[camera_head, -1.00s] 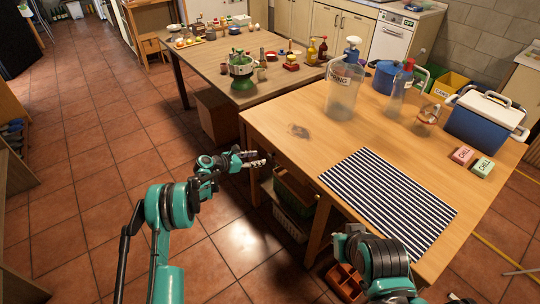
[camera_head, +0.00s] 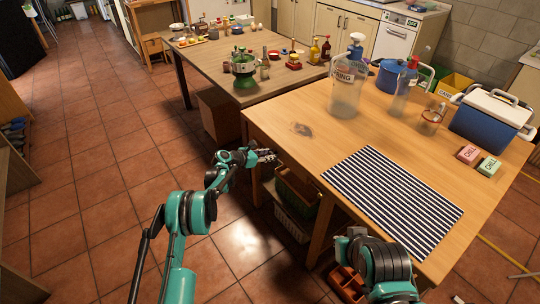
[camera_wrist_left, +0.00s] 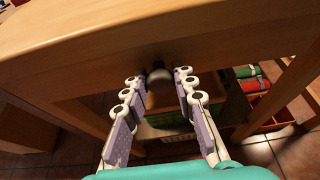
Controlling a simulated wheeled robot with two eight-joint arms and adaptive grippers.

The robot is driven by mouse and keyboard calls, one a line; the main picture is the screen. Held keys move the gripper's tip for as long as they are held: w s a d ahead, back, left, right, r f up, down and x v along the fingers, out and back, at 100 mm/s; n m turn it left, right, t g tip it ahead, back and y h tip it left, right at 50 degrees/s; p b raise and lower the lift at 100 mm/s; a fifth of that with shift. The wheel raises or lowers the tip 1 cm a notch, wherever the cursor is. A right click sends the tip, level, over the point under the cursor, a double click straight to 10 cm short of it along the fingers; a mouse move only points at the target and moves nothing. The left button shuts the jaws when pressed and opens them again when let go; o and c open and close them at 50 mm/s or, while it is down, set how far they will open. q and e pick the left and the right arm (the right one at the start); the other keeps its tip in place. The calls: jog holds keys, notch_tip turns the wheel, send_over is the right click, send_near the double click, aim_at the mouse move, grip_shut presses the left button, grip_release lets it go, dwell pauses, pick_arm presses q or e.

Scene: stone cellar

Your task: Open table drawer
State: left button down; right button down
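The wooden table (camera_head: 330,136) has a striped mat on top. In the left wrist view its front edge (camera_wrist_left: 110,32) runs across the top. A small round grey knob (camera_wrist_left: 158,90) sits just under that edge; the drawer's outline is hard to make out. My left gripper (camera_head: 274,155) is at the table's left side, below the top. In the left wrist view its fingers (camera_wrist_left: 160,86) are open, one on each side of the knob, with gaps visible. The knob cannot be made out in the head view.
Crates (camera_head: 296,190) stand under the table, with a red-brown box (camera_head: 346,282) on the floor. Bottles (camera_head: 348,85), a blue cooler (camera_head: 488,120) and two small boxes stand on top. A second, cluttered table (camera_head: 215,60) is behind. The tiled floor at left is clear.

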pick_arm(q)
jog(key=s+a, duration=0.7)
jog(key=a, duration=0.2)
jog(key=s+a, duration=0.6)
jog(key=a, duration=0.4)
jog(key=shift+s, duration=0.4)
jog(key=c, duration=1.3)
grip_release()
jog(key=shift+o, duration=0.2)
jog(key=v, duration=1.1)
jog(key=shift+s+a+r, duration=0.2)
jog(key=shift+s+a, duration=0.05)
jog(key=shift+a, duration=0.05)
